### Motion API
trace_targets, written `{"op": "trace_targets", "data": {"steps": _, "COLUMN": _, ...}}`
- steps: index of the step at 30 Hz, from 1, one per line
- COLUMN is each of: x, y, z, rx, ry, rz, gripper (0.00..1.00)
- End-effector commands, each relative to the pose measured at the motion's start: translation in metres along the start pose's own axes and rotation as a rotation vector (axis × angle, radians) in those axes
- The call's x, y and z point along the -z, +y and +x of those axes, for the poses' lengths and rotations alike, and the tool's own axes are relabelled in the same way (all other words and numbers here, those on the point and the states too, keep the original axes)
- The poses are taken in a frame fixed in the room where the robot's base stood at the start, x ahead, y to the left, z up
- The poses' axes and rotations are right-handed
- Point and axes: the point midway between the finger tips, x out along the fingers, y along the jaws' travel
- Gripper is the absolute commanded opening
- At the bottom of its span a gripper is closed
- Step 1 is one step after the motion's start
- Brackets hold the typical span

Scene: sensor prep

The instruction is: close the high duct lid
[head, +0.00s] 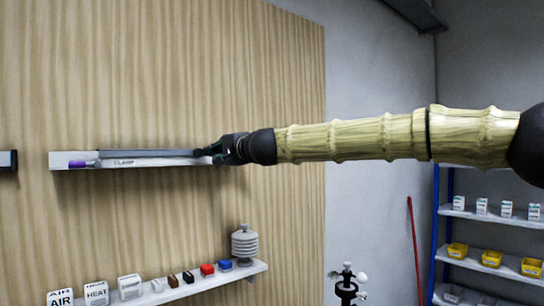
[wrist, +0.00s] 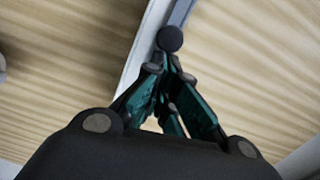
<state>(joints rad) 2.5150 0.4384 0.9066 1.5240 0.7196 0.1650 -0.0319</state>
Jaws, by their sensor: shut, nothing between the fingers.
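The high duct (head: 60,164) is a long, narrow white channel fixed to the wood-panelled wall. A grey strip (head: 140,154), which looks like its lid, runs along its upper side. Below the strip, a white part marked CLAMP (head: 148,161) and a purple piece (head: 82,164) are visible. My gripper (head: 214,153) is shut and empty at the duct's right end, close to the strip's end. In the wrist view my gripper (wrist: 168,70) points along the white duct (wrist: 146,48), with a dark round knob (wrist: 171,38) just past the fingertips. Whether they touch it is unclear.
A lower white shelf (head: 205,284) holds labelled boxes (head: 96,293), small coloured blocks and a grey ribbed insulator (head: 244,245). Another dark-ended piece (head: 8,161) is on the wall at far left. A blue-framed rack (head: 437,235) stands at right. The wall between duct and shelf is clear.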

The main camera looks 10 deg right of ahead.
Motion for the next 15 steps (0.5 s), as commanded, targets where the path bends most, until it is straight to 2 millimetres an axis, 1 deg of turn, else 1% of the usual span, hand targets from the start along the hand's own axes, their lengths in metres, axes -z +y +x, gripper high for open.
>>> {"op": "trace_targets", "data": {"steps": 1, "x": -0.011, "y": 0.000, "z": 0.004, "rx": 0.000, "ry": -0.002, "rz": -0.003, "gripper": 0.00}}
{"op": "trace_targets", "data": {"steps": 6, "x": -0.041, "y": -0.004, "z": 0.010, "rx": -0.001, "ry": 0.002, "rz": -0.003, "gripper": 0.00}}
{"op": "trace_targets", "data": {"steps": 10, "x": -0.062, "y": -0.008, "z": 0.010, "rx": -0.002, "ry": 0.008, "rz": -0.002, "gripper": 0.00}}
{"op": "trace_targets", "data": {"steps": 15, "x": -0.080, "y": -0.012, "z": 0.010, "rx": -0.002, "ry": 0.015, "rz": -0.001, "gripper": 0.00}}
